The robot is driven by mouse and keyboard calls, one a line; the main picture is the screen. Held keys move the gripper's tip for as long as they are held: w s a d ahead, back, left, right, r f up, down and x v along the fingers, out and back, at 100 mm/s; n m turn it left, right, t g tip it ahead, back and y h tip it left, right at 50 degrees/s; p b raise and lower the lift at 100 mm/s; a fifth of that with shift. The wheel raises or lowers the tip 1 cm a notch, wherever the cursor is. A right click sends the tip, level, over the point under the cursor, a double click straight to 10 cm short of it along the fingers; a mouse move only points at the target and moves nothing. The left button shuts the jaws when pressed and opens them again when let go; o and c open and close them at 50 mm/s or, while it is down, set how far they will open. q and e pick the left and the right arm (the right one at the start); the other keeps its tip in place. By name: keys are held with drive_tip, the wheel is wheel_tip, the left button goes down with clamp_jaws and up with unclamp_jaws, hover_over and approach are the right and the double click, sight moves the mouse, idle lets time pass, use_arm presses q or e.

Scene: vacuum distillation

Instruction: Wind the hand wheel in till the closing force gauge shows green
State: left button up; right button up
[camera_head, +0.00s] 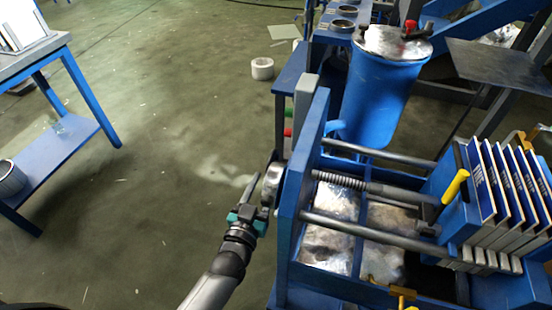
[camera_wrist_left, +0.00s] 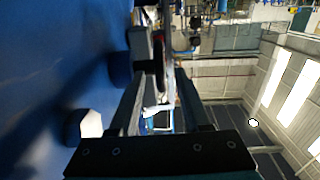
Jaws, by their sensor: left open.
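The hand wheel (camera_head: 272,184) is a grey round part seen nearly edge-on, on the outer side of the press's blue end plate (camera_head: 304,165). A threaded spindle (camera_head: 345,184) runs from that plate to the blue pressing block. My left gripper (camera_head: 259,192) is at the wheel, its jaws open. In the left wrist view the two fingers (camera_wrist_left: 162,78) stand apart, with a grey piece, likely the wheel's, close to the left finger. Whether a finger touches it I cannot tell. I cannot make out the gauge face or its colour. My right gripper is out of view.
A blue drum (camera_head: 378,95) stands behind the press. A grey box (camera_head: 306,88) with green and red buttons is by the end plate. Tie rods (camera_head: 375,152) and a plate stack (camera_head: 505,195) are at the right. Floor is free to the left, up to a blue-legged table (camera_head: 85,95).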

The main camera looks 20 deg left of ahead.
sight(276, 157)
use_arm(q)
drive_tip(key=w+b, duration=0.2)
drive_tip(key=w, duration=0.5)
drive_tip(key=shift+d, duration=0.15)
drive_tip(key=shift+w+b, duration=0.4)
drive_tip(key=shift+w, duration=0.75)
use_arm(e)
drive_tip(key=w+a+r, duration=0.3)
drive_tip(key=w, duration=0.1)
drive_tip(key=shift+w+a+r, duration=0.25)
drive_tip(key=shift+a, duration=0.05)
use_arm(q)
clamp_jaws()
